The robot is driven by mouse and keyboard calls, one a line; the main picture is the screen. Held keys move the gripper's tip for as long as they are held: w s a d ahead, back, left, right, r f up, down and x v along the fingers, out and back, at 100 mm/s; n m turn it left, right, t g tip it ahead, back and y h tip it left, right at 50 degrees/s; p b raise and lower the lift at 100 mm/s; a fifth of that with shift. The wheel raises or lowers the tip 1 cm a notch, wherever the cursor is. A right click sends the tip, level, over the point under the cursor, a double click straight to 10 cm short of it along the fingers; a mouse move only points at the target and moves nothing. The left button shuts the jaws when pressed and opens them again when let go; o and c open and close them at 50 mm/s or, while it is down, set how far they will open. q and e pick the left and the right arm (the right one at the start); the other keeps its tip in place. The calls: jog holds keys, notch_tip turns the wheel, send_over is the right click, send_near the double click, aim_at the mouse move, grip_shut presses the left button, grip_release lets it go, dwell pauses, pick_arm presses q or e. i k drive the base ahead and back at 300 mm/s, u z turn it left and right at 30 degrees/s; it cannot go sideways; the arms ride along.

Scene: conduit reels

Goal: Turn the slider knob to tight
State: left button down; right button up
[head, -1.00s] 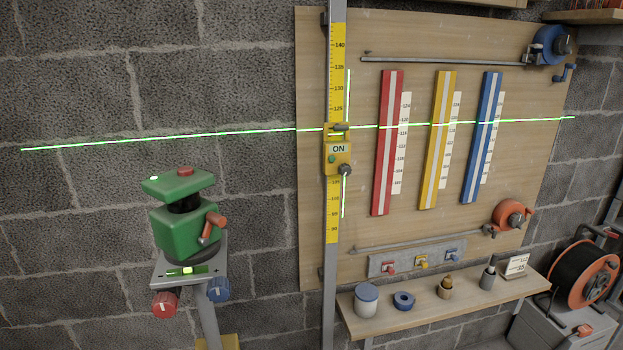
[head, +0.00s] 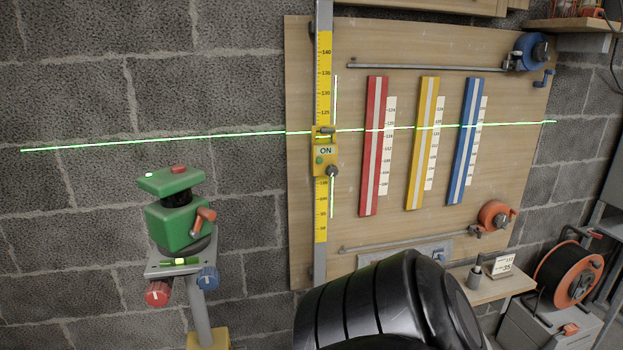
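The yellow slider (head: 325,157) sits on the vertical scale post (head: 323,80). Neither gripper's fingers show. The green laser level (head: 180,222) stands on its mount at the left, and its green line crosses the slider.
A wooden board (head: 520,90) holds red (head: 373,146), yellow (head: 422,144) and blue (head: 465,141) strips right of the post. An orange cable reel (head: 567,272) stands at the right.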

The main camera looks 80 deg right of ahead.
aim_at(332, 170)
jog(key=k, duration=0.85)
jog(key=z, duration=0.75)
